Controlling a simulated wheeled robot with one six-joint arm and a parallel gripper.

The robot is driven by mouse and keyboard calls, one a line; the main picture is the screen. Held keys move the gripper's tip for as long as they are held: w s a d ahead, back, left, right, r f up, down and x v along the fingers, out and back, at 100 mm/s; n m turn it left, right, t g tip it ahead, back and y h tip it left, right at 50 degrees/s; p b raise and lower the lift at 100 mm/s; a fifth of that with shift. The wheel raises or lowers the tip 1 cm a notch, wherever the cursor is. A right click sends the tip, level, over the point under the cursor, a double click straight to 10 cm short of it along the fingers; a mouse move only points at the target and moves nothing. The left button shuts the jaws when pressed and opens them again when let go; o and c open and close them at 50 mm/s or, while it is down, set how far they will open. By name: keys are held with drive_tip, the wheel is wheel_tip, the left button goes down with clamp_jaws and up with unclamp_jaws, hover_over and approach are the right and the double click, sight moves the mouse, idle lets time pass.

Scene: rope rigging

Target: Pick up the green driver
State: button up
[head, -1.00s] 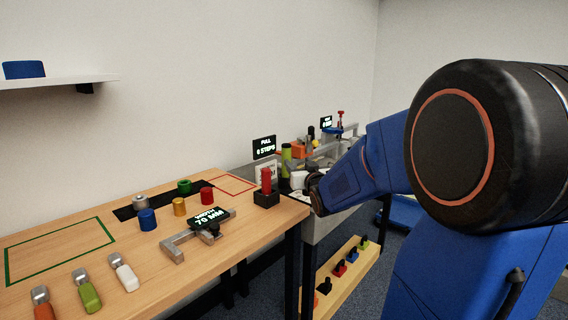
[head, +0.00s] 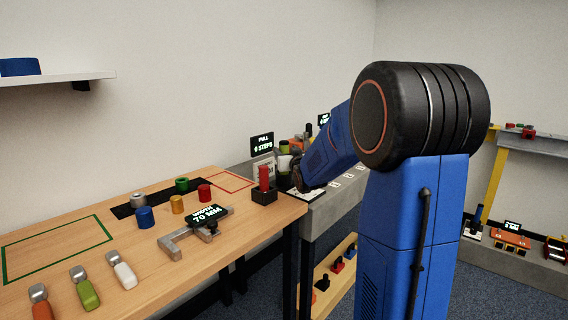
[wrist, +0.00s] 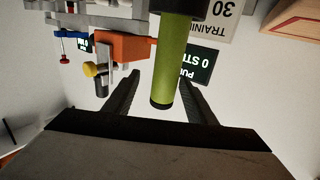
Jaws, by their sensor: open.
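A green cylindrical handle with a black collar, which looks like the green driver (wrist: 172,60), fills the upper middle of the wrist view, where the scene appears upside down. Its rounded free end lies between the two fingers of my gripper (wrist: 160,82). The gripper is open; I cannot tell whether either finger touches the handle. In the head view a small green part of it (head: 284,147) shows on the grey bench, beside my dark wrist (head: 298,172). My fingers are not clear there.
A lit step display (head: 262,144) stands behind the driver. An orange block (wrist: 122,47) and a yellow knob (wrist: 91,70) are close by in the wrist view. A red-handled tool stands in a black holder (head: 264,194). A green-handled tool (head: 86,292) lies on the wooden table.

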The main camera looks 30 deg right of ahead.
drive_tip(key=x, duration=0.5)
drive_tip(key=shift+w+a, duration=0.1)
drive_tip(key=shift+a, duration=0.25)
drive_tip(key=shift+c, duration=0.2)
drive_tip(key=c, duration=1.1)
drive_tip(key=shift+c, duration=0.5)
drive_tip(key=shift+r, duration=0.1)
